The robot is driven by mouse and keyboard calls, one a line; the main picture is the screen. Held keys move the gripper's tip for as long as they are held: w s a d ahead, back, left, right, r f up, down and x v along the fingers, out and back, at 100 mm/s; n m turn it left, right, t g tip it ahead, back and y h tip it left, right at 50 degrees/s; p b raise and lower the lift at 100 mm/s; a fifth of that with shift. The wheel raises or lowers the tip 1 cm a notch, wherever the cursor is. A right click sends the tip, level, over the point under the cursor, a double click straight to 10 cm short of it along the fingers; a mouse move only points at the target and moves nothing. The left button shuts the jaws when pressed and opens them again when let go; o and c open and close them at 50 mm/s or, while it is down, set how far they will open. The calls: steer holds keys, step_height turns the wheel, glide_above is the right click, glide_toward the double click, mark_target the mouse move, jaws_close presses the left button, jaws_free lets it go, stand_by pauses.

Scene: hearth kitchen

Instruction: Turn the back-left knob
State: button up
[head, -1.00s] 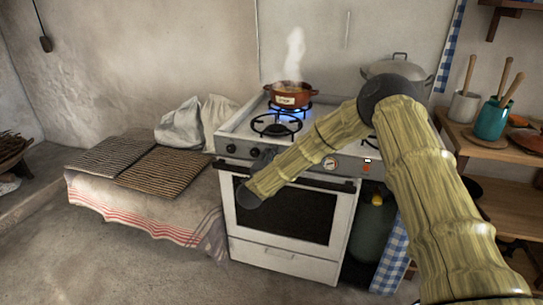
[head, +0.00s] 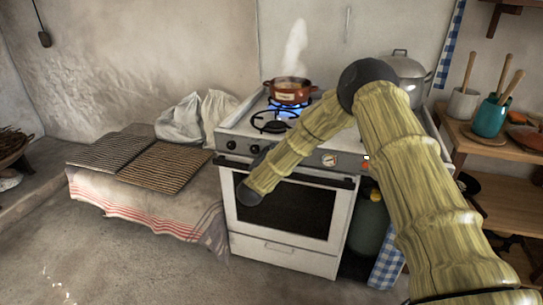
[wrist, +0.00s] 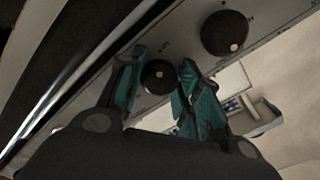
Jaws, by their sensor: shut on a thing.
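A white stove (head: 285,235) has dark round knobs along its front panel. The leftmost knob (head: 230,145) and the one beside it (head: 254,148) show in the head view; my arm covers part of the panel further right. In the wrist view my gripper (wrist: 163,60) has its teal fingers shut on a dark round knob (wrist: 160,76), one finger on each side. Another knob (wrist: 225,33) sits apart, up and to the right. My gripper is mostly hidden behind my arm in the head view. I cannot tell for certain which knob it holds.
A red-brown pot (head: 289,91) steams over a blue flame (head: 286,108) at the back left. A lidded grey pot (head: 411,75) is at the back right. The oven handle (head: 285,173) runs below the knobs. Wire racks (head: 165,167) lie on a cloth-covered bench to the left.

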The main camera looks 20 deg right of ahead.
steer(key=shift+a+f, duration=0.1)
steer(key=o, duration=1)
steer(key=shift+o, duration=0.2)
steer(key=v, duration=1.2)
